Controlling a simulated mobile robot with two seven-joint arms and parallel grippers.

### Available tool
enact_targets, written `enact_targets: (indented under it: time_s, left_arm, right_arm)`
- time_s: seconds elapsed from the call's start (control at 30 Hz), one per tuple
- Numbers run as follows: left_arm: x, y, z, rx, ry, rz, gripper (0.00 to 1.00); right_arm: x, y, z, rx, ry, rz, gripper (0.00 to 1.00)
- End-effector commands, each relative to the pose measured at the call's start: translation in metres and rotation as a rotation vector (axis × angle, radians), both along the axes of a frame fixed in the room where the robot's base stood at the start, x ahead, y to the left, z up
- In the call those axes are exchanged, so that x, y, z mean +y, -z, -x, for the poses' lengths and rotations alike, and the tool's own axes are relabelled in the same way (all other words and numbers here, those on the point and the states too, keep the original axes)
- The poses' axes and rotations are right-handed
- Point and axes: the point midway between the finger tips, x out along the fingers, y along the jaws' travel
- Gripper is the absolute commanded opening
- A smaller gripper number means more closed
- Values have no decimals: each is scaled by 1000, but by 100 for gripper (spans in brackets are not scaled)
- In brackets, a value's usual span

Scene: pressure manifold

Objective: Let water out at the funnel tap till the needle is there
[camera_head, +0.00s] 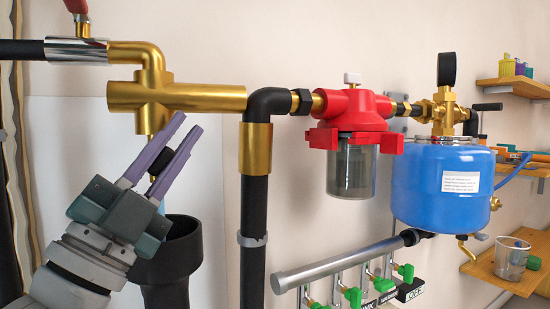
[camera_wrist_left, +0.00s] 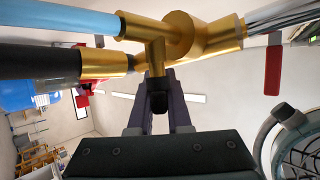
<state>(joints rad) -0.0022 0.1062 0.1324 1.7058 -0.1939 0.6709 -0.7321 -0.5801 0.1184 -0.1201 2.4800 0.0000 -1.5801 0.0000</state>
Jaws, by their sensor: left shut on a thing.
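My left gripper (camera_head: 178,133) reaches up from the lower left below the brass fitting (camera_head: 176,97). Its purple fingers are shut on the black tap knob (camera_wrist_left: 158,98), which sits on a short brass stem. A light blue column (camera_wrist_left: 60,18), which looks like running water, extends from a brass outlet in the left wrist view. A bit of light blue also shows behind the gripper in the head view, above the black funnel (camera_head: 168,262). The black gauge (camera_head: 447,69) stands above the blue tank; it is edge-on, so its needle is hidden. My right gripper is not in view.
A black vertical pipe (camera_head: 254,230) stands right of the funnel. Beyond it are a red filter housing (camera_head: 352,105) and the blue tank (camera_head: 430,190). Several green-handled valves (camera_head: 353,297) sit low on a grey manifold. Wooden shelves (camera_head: 515,86) are at the far right.

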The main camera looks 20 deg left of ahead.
Motion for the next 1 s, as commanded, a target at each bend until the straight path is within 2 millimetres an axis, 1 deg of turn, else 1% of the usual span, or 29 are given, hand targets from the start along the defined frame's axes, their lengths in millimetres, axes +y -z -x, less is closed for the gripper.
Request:
enact_targets:
  time_s: [0.03,0.47,0.5,0.73,0.77,1.0]
  left_arm:
    - [2,6,-2,11,-6,7,0]
    - [3,5,-2,6,-5,13,0]
    - [3,5,-2,6,-5,13,18]
    - [2,4,-1,2,-5,13,44]
    - [2,3,-1,2,-4,13,46]
    - [1,3,0,-3,-2,11,46]
  right_arm:
    - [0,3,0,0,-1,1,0]
    - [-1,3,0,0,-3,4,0]
    - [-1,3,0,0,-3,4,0]
    - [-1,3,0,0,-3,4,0]
    - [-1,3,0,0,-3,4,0]
    - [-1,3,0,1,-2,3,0]
